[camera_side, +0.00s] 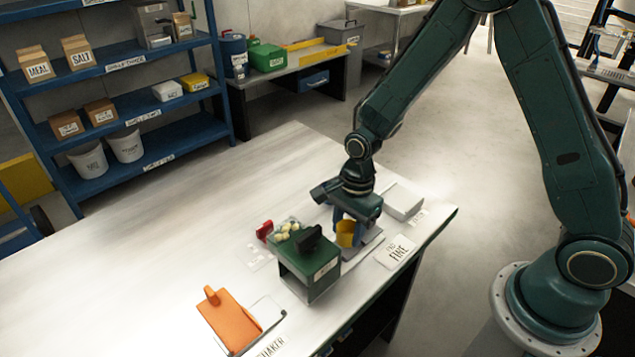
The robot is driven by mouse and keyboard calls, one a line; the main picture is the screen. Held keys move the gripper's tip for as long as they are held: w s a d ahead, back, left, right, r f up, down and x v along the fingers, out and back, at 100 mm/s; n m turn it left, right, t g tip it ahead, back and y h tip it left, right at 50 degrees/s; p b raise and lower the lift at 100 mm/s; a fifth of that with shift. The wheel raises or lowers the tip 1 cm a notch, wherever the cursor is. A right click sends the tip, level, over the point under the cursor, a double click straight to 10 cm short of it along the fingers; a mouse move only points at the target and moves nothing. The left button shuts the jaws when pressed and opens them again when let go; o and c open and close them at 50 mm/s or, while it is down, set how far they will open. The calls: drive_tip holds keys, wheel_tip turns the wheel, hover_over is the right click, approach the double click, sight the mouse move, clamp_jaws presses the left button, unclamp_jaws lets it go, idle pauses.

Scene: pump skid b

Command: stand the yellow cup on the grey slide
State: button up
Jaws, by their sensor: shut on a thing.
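The yellow cup (345,236) is between the blue fingers of my gripper (349,226), which is shut on it and points down. The cup looks upright and is partly hidden by the fingers. A flat grey piece (371,244), probably the grey slide, shows just below and to the right of the cup, beside the green box. I cannot tell whether the cup touches it or hangs just above it.
A green box (308,268) with a black knob stands close at the cup's left, with several pale balls (287,229) behind it. A light grey block (403,201) is to the right. An orange piece (229,318) lies at the front. The table's left part is clear.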

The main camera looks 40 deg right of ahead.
drive_tip(key=shift+f, duration=0.75)
drive_tip(key=shift+f, duration=0.1)
drive_tip(key=o, duration=0.9)
drive_tip(key=shift+o, duration=0.2)
wheel_tip(320, 180, up, 12)
drive_tip(key=d, duration=0.1)
drive_tip(key=shift+d, duration=0.25)
